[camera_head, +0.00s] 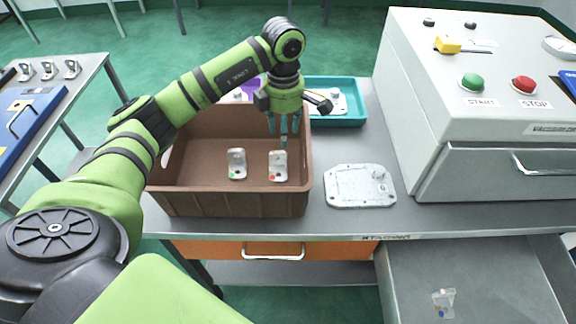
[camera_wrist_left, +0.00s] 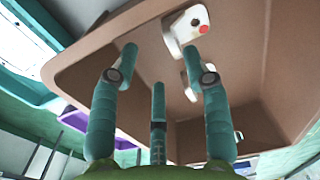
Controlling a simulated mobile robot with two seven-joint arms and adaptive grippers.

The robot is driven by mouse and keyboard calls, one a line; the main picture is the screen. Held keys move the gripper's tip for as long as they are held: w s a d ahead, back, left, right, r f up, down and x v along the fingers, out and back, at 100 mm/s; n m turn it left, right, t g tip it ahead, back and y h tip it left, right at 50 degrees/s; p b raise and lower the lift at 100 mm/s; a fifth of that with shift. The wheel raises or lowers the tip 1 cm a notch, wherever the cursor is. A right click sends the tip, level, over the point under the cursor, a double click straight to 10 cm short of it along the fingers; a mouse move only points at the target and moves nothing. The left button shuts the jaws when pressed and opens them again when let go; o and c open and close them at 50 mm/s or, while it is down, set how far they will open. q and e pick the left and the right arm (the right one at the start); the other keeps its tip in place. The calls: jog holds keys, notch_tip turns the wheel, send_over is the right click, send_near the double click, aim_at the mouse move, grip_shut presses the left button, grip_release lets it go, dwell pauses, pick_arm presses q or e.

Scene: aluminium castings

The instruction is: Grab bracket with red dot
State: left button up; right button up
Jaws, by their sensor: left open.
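The bracket with the red dot (camera_head: 278,167) stands in the right part of a brown crate (camera_head: 230,203). It also shows in the left wrist view (camera_wrist_left: 187,27), beyond the fingertips. A second bracket with a green dot (camera_head: 237,165) stands to its left in the crate. My left gripper (camera_head: 284,140) is open and empty, fingers pointing down, just above and behind the red-dot bracket. In the left wrist view its three teal fingers (camera_wrist_left: 165,65) are spread, and the second bracket is partly hidden by a finger. My right gripper is not in view.
A teal tray (camera_head: 357,119) with pale parts stands behind the crate. A flat metal plate (camera_head: 360,187) lies right of it. A control box (camera_head: 430,120) with green and red buttons stands at right. An open drawer (camera_head: 480,270) holds a small bag.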

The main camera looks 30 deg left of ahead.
aim_at(280, 152)
pick_arm(q)
jog(key=f+p, duration=0.1)
jog(key=f, duration=0.1)
jog(key=s+f+p, duration=0.1)
jog(key=f, duration=0.1)
jog(key=shift+s+a, duration=0.15)
notch_tip(280, 152, down, 2)
jog(key=shift+f+p, duration=0.2)
jog(key=shift+p, duration=0.1)
jog(key=shift+f, duration=0.4)
jog(key=shift+c, duration=0.4)
grip_shut()
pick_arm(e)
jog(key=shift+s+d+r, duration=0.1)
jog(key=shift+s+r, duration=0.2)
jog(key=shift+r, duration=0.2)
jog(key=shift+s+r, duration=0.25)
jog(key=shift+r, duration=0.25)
